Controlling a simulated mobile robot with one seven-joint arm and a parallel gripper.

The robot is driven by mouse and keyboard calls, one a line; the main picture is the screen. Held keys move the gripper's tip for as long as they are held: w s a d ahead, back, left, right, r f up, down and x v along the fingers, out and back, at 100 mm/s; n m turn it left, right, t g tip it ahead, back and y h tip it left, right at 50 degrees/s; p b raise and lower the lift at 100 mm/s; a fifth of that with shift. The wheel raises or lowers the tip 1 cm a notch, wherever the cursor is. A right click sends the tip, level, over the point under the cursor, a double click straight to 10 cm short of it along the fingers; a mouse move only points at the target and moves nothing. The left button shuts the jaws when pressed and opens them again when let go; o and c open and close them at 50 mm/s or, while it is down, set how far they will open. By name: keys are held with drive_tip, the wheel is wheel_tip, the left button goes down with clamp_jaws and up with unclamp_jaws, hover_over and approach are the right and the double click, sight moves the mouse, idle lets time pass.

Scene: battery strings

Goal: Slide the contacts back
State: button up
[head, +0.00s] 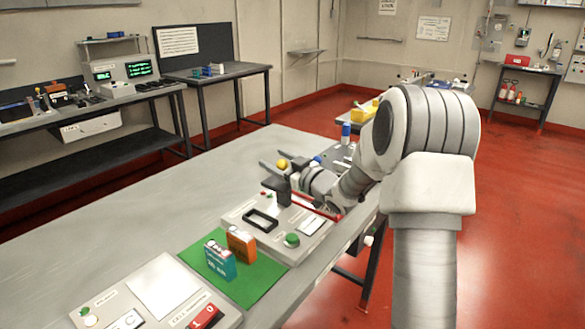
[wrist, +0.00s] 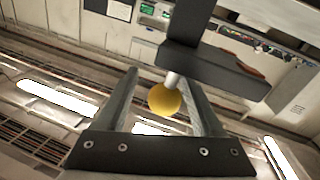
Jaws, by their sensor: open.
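A yellow ball knob (head: 282,164) on a short pale stem shows at the far end of the bench panel. In the wrist view the knob (wrist: 164,99) lies between the two fingers of my gripper (wrist: 160,74), with gaps on both sides. My gripper (head: 271,158) is open, and its fingers point left past the knob. A dark block (wrist: 215,68) carries the stem; in the head view a dark upright piece (head: 283,190) stands just in front of the knob. The contacts themselves are not clearly seen; my arm hides part of the panel.
A grey panel (head: 238,214) with a black frame (head: 260,219) and green button lies below my gripper. Nearer are a green mat (head: 262,278) with teal (head: 219,260) and orange (head: 241,243) blocks, and another panel (head: 205,290). The bench's left side (head: 130,235) is bare.

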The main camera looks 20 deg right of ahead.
drive_tip(key=p+v, duration=0.1)
drive_tip(key=v, duration=1.6)
drive_tip(key=shift+r, duration=0.15)
